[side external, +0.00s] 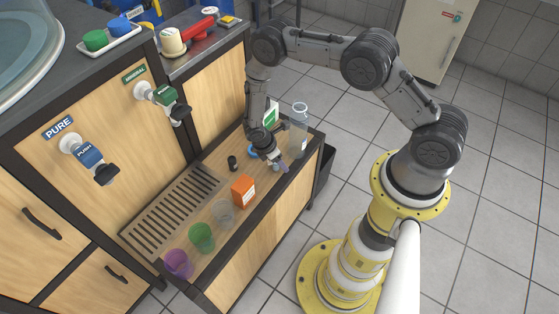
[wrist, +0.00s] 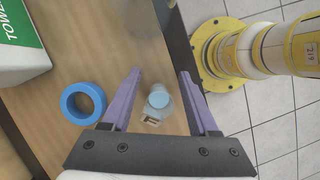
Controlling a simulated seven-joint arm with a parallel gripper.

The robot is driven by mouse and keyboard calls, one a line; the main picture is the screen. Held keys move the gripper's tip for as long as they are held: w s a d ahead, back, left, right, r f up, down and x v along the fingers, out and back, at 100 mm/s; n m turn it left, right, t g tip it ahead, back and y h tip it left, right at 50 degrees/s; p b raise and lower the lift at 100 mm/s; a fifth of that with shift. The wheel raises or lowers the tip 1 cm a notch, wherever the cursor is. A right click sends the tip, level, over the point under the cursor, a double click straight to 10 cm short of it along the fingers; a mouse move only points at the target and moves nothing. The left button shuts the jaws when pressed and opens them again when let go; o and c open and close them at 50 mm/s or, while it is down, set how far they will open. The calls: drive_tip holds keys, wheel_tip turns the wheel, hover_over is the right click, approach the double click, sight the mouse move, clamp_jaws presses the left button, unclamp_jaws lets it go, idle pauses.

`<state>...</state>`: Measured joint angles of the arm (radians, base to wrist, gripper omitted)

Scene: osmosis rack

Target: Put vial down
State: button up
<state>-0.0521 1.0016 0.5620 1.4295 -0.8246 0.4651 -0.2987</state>
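The small clear vial with a pale blue cap (wrist: 158,97) is between my gripper's two purple fingers in the wrist view, seen from above, with wood below it. A gap shows on each side of it, so the fingers do not touch it. My gripper (wrist: 160,74) is open. In the side view my gripper (side external: 282,165) is low over the right end of the wooden bench (side external: 274,212). There the vial is too small and too close to the fingers to make out clearly.
A blue ring (wrist: 83,104) lies left of the vial. A towel box (side external: 271,114) and clear bottle (side external: 299,130) stand nearby. An orange box (side external: 243,191), black cylinder (side external: 232,162), clear cup (side external: 223,213), green cup (side external: 201,236) and purple cup (side external: 178,263) are on the bench.

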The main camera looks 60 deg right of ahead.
drive_tip(key=s+a+r+m+t+y, duration=0.1)
drive_tip(key=a+r+m, duration=0.15)
drive_tip(key=r, duration=1.55)
drive_tip(key=s+a+r+m+t+y, duration=0.15)
drive_tip(key=r+m, duration=0.25)
drive_tip(key=r, duration=1.4)
drive_tip(key=s+r+m+t, duration=0.2)
drive_tip(key=s+r, duration=0.4)
drive_tip(key=s, duration=0.3)
drive_tip(key=s+a+r+m+t+y, duration=0.1)
drive_tip(key=s+r+m+t, duration=0.2)
drive_tip(key=s+r, duration=0.3)
drive_tip(key=s+m, duration=0.1)
drive_tip(key=s, duration=0.3)
drive_tip(key=shift+a+r+m, duration=0.15)
drive_tip(key=shift+r+m, duration=0.2)
